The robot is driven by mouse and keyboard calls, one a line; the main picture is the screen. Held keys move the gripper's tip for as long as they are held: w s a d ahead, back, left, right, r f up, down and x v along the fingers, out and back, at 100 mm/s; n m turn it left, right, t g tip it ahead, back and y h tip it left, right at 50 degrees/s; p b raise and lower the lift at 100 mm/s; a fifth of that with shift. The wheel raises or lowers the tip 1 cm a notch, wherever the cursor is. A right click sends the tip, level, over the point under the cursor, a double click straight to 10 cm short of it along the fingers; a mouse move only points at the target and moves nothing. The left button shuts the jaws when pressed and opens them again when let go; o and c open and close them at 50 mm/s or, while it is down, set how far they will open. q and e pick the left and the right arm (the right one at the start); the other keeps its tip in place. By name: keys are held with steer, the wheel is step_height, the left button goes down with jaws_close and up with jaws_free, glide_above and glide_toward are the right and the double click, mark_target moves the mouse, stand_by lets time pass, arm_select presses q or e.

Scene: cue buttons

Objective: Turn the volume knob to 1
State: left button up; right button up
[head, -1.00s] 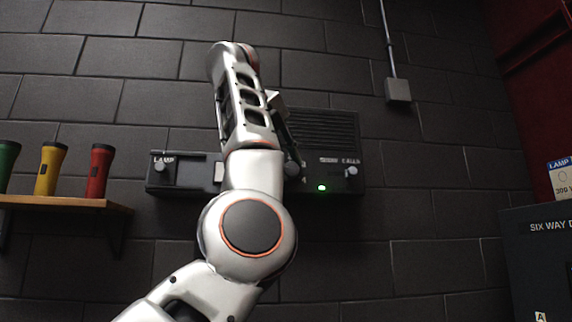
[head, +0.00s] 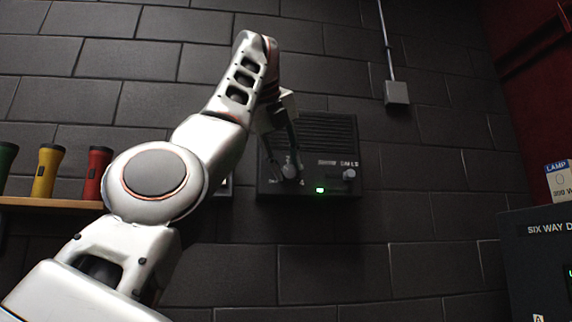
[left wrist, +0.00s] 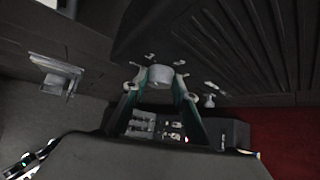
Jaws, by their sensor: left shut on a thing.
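A dark wall unit with a speaker grille (head: 326,132) hangs on the brick wall in the head view. A round grey knob (head: 290,171) sits at its lower left. My left gripper (head: 287,174) reaches it from above, its fingers pointing down. In the left wrist view, the fingertips of my left gripper (left wrist: 157,80) are closed on both sides of the grey knob (left wrist: 161,74). My right gripper is not in view.
A second light knob (head: 349,174) and a lit green lamp (head: 320,190) are on the unit's right side. A shelf (head: 60,203) with green, yellow and red torches is at the left. A dark cabinet (head: 530,265) stands at the right.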

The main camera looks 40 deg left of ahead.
arm_select(q)
steer(key=shift+w+d+f, duration=0.1)
steer(key=shift+f, duration=0.05)
stand_by(0.3)
steer(key=o, duration=1.1)
steer(key=shift+a, duration=0.2)
steer(key=shift+n+t+h, duration=0.3)
steer(key=shift+n+t, duration=0.1)
steer(key=shift+t, duration=0.2)
